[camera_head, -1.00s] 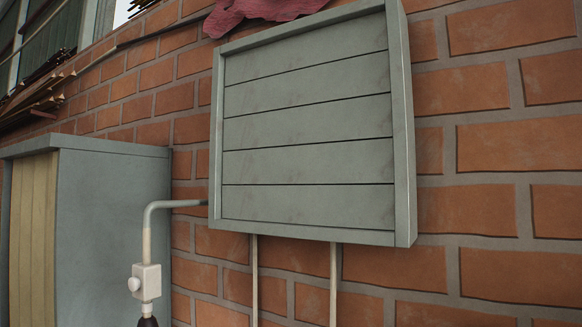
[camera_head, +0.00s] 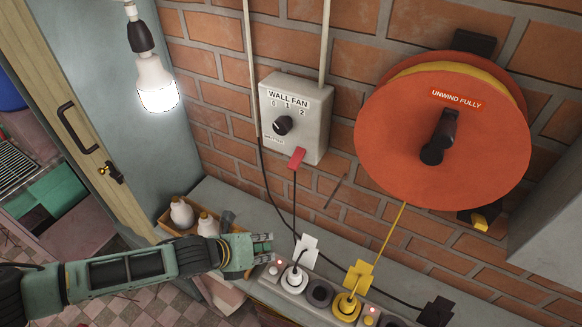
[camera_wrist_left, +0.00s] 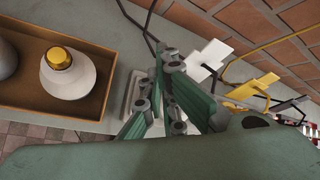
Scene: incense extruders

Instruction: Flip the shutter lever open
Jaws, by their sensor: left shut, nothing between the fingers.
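A grey control box (camera_head: 292,128) marked "WALL FAN" is fixed to the brick wall in the head view. It has a black knob (camera_head: 283,125) under the digits 0, 1, 2, with small print below that is hard to read. A red tab (camera_head: 297,157) sticks out at its lower edge; I cannot be sure that this is the shutter lever. My left gripper (camera_head: 262,251) is shut and empty, low over the ledge, below and left of the box. In the left wrist view its fingers (camera_wrist_left: 165,105) are beside the power strip. My right gripper is out of view.
The power strip (camera_head: 319,292) holds a white plug (camera_head: 305,251) and a yellow plug (camera_head: 358,277). A wooden tray (camera_head: 168,222) with bulbs stands left of the gripper. A lit bulb (camera_head: 156,84) hangs above. An orange reel (camera_head: 405,135) stands out at right, and cords hang below.

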